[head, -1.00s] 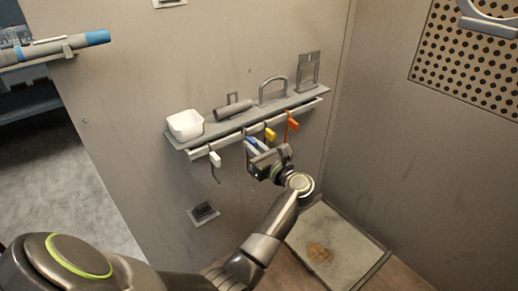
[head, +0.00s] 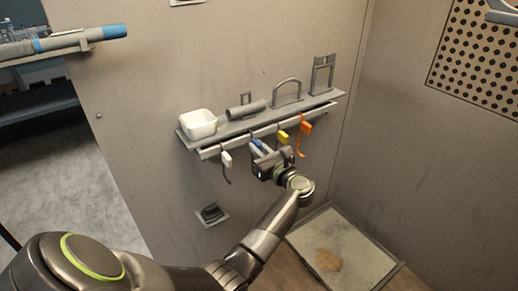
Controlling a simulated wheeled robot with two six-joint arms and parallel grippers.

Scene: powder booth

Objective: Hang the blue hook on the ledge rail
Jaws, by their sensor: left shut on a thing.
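The ledge rail (head: 238,142) runs along the front of a grey wall ledge. The blue hook (head: 259,145) is at the rail between the white hook and the yellow hook. My left gripper (head: 264,156) is shut on it, just below and in front of the rail. The gripper covers much of the blue hook, and I cannot tell whether its top is over the rail or only close to it. My right gripper is not in view.
A white hook (head: 226,160), a yellow hook (head: 283,138) and an orange hook (head: 305,128) hang on the rail on both sides of my gripper. A white bowl (head: 198,125) and grey metal parts stand on the ledge (head: 222,131). A floor tray (head: 370,247) lies below right.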

